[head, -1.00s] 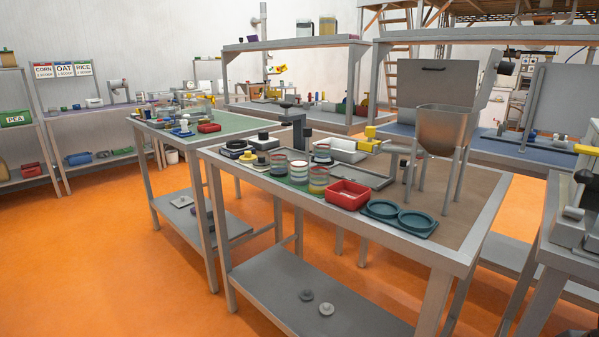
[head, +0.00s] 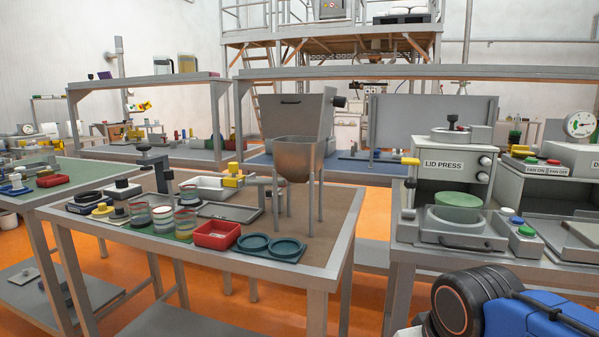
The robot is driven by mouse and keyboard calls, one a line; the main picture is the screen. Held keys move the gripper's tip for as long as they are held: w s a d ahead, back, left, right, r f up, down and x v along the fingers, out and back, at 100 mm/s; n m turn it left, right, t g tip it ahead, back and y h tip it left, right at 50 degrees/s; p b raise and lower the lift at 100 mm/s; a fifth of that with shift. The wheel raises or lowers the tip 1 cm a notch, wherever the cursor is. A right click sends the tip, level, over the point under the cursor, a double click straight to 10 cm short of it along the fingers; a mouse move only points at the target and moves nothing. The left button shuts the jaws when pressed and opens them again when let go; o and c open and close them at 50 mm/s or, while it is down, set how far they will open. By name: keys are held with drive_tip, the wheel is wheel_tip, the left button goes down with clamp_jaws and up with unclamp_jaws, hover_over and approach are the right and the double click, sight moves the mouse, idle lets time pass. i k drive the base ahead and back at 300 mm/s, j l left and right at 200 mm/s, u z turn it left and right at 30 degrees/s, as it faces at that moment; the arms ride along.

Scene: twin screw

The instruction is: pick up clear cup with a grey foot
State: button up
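Three small see-through cups stand in a row near the front edge of the middle table: a left cup (head: 141,214), a middle cup (head: 163,218) and a right cup (head: 186,223). They have coloured bands or contents. At this size I cannot tell whether any has a grey foot. Another pale, see-through vessel (head: 189,192) stands just behind them, partly hidden. My gripper is not in view; a blue and black part at the lower right looks like my arm.
A red tray (head: 216,235) and a teal two-ring holder (head: 270,247) lie right of the cups. A steel hopper (head: 296,160) stands behind them. Orange floor shows between tables.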

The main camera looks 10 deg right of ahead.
sight(162, 215)
drive_tip(key=z, duration=0.35)
drive_tip(key=j+z, duration=0.3)
drive_tip(key=j, duration=0.15)
drive_tip(key=k+j+z, duration=0.1)
drive_tip(key=j+z, duration=0.25)
drive_tip(key=k+j+z, duration=0.1)
drive_tip(key=j+z, duration=0.2)
drive_tip(key=j, duration=0.15)
drive_tip(key=k+j, duration=0.1)
drive_tip(key=j, duration=0.25)
drive_tip(key=k+j, duration=0.15)
drive_tip(key=j, duration=0.2)
drive_tip(key=k+j+z, duration=0.1)
drive_tip(key=j, duration=0.25)
drive_tip(key=k+j, duration=0.15)
drive_tip(key=j, duration=0.2)
drive_tip(key=k+j, duration=0.1)
drive_tip(key=j, duration=0.25)
drive_tip(key=z, duration=0.05)
